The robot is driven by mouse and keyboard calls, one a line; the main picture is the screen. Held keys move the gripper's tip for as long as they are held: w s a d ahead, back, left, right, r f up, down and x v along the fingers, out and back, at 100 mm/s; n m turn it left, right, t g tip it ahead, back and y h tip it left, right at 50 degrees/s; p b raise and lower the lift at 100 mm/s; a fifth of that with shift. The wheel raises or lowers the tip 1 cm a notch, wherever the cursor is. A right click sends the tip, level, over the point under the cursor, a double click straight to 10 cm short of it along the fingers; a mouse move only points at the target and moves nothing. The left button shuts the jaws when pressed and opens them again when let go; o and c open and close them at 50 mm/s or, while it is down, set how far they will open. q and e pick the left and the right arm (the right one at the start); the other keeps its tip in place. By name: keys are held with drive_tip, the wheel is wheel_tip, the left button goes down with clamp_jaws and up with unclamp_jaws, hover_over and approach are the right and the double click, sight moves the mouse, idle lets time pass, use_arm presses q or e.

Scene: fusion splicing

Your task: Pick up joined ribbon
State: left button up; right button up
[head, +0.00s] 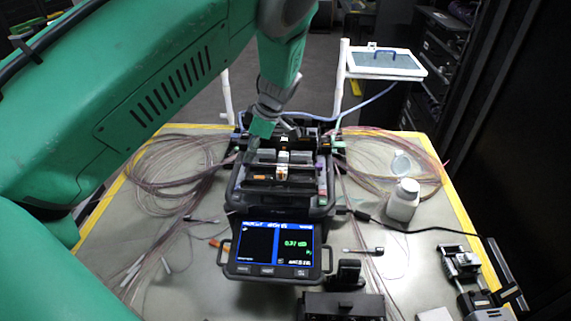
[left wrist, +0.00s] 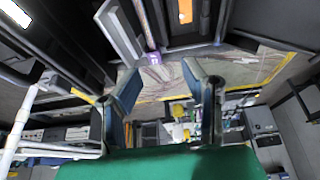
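The fusion splicer (head: 232,203) stands mid-table, its screen (head: 272,250) lit with a graph and a reading. Pinkish fibre ribbons run to it from a coil on the left (head: 165,170) and a coil on the right (head: 375,160). The joined stretch of ribbon inside the splicer is too fine to make out. My left gripper (head: 278,128) is over the back of the splicer, pointing down. In the left wrist view its two fingers (left wrist: 163,75) are spread apart, with nothing visible held between them. My right gripper is in neither view.
A white bottle (head: 403,200) stands right of the splicer, near a black cable. A small metal tool (head: 460,262) and a black box (head: 343,305) are at the front right. A white stand with a tray (head: 385,63) rises behind.

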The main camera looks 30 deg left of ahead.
use_arm(q)
drive_tip(key=x, duration=0.4)
drive_tip(key=shift+s+a+f+p, duration=0.1)
drive_tip(key=shift+a+f+p, duration=0.05)
drive_tip(key=shift+a+p, duration=0.15)
drive_tip(key=shift+a+f, duration=0.3)
drive_tip(key=shift+a, duration=0.1)
drive_tip(key=shift+d+r, duration=0.15)
clamp_jaws()
drive_tip(key=shift+d+r, duration=0.1)
drive_tip(key=shift+d, duration=0.2)
drive_tip(key=shift+a+r, duration=0.1)
